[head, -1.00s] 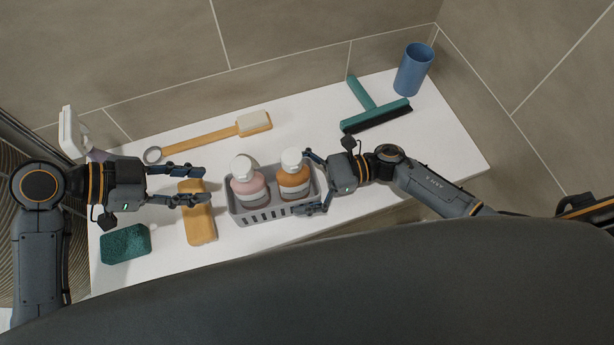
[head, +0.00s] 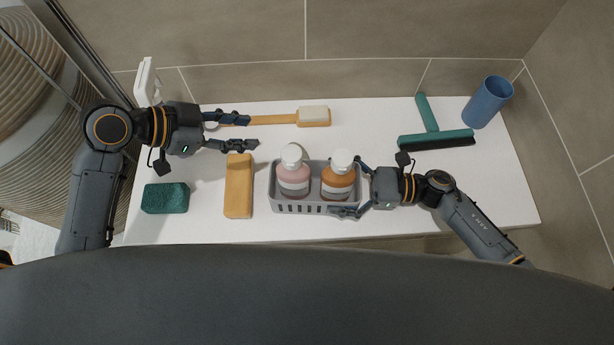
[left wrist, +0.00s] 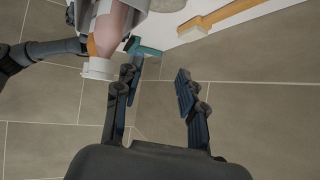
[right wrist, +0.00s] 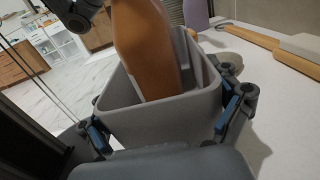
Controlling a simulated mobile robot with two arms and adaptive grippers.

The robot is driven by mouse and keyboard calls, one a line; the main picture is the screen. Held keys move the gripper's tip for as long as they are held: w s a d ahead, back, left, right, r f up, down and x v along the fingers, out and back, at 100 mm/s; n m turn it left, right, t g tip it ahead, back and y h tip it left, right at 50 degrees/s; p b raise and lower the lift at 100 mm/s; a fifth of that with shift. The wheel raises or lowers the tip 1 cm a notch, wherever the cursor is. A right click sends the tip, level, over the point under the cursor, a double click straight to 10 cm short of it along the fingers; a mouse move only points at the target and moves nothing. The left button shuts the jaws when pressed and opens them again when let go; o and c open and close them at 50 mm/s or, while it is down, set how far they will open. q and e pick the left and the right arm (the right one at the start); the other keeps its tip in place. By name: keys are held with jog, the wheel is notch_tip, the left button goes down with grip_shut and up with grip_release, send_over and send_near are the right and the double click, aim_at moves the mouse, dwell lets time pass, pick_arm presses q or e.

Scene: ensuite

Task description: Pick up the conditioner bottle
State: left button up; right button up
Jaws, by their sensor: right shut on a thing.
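A grey caddy (head: 290,207) stands on the white bench and holds a pink bottle (head: 293,178) and an orange bottle (head: 337,182), both white-capped and upright. I cannot read which is conditioner. My right gripper (head: 347,187) is shut on the caddy's right end, one finger on each long side; the right wrist view shows the orange bottle (right wrist: 148,50) inside the caddy, between the fingers. My left gripper (head: 252,131) is open and empty, above the bench, left of and behind the caddy. The left wrist view shows the pink bottle (left wrist: 115,25) left of its fingers.
A yellow block (head: 238,188) and green sponge (head: 165,198) lie left of the caddy. A wooden brush (head: 313,116) lies behind it. A squeegee (head: 428,116) and blue cup (head: 488,101) are at back right. A white-topped item (head: 147,80) stands behind my left arm.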

pick_arm(q)
jog(key=w+r+n+t, duration=0.2)
jog(key=w+t, duration=0.1)
notch_tip(320, 180, up, 6)
jog(key=m+t+h, duration=0.4)
jog(key=h, duration=0.1)
send_over(294, 176)
jog(key=w, duration=0.3)
jog(key=shift+w+d+r, duration=0.2)
jog(key=s+d+r+n+t, duration=0.2)
jog(key=s+t, duration=0.1)
jog(key=s, duration=0.1)
jog(key=s+d+f+n+y, duration=0.1)
jog(key=s+d+f+y, duration=0.15)
jog(key=f, duration=0.65)
jog(key=s+d+f+n+y, duration=0.1)
jog(key=s+f+y, duration=0.25)
jog(key=f, duration=0.55)
jog(key=a+r+n+t+y, duration=0.3)
jog(key=a+r+n+y, duration=0.15)
jog(key=n+y, duration=0.85)
jog(key=w+a+n, duration=0.1)
jog(key=w+a, duration=0.1)
jog(key=w, duration=1)
jog(key=shift+a+r+n, duration=0.3)
jog(key=shift+r, duration=0.1)
grip_shut()
